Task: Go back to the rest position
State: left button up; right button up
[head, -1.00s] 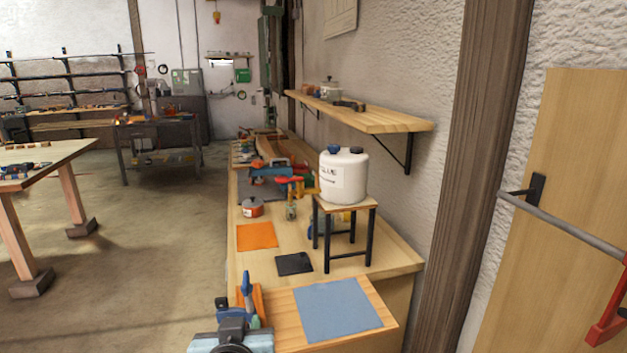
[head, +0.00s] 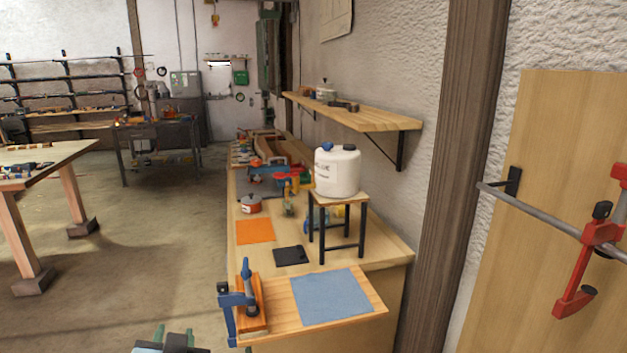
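My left gripper (head: 172,343) shows only in part at the bottom edge of the head view, over the floor, left of the workbench (head: 395,255) and apart from it. Its lower part is cut off, and I cannot tell whether its fingers are open or shut. My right gripper is not in view. A blue clamp (head: 230,300) stands at the left end of the wooden board (head: 365,282), against a wooden block (head: 262,315). A blue-grey mat (head: 330,296) lies flat on that board.
A white glue canister (head: 337,175) stands on a small stool (head: 361,222) on the workbench. Orange (head: 255,231) and black (head: 289,255) mats lie nearby. A red clamp (head: 602,235) hangs on a rail at the right. The floor (head: 150,245) between the tables is open.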

pick_arm(q)
jog(key=a+m+y, duration=0.1)
jog(key=a+y, duration=0.1)
jog(key=a, duration=0.5)
jog(key=s+f+m+g+h, duration=0.1)
jog(key=s+f+m+h, duration=0.15)
jog(key=f, duration=0.65)
jog(key=s+f+m+g+h, duration=0.1)
jog(key=s+f+m+h, duration=0.15)
jog(key=f, duration=0.55)
jog(key=s+a+f+g+h, duration=0.2)
jog(key=s+f+g+h, duration=0.15)
jog(key=s+f, duration=1.4)
jog(key=s+d+r+n+t, duration=0.1)
jog(key=d+n, duration=0.3)
jog(key=d, duration=0.8)
jog(key=shift+s+r+h, duration=0.2)
jog(key=shift+h, duration=0.15)
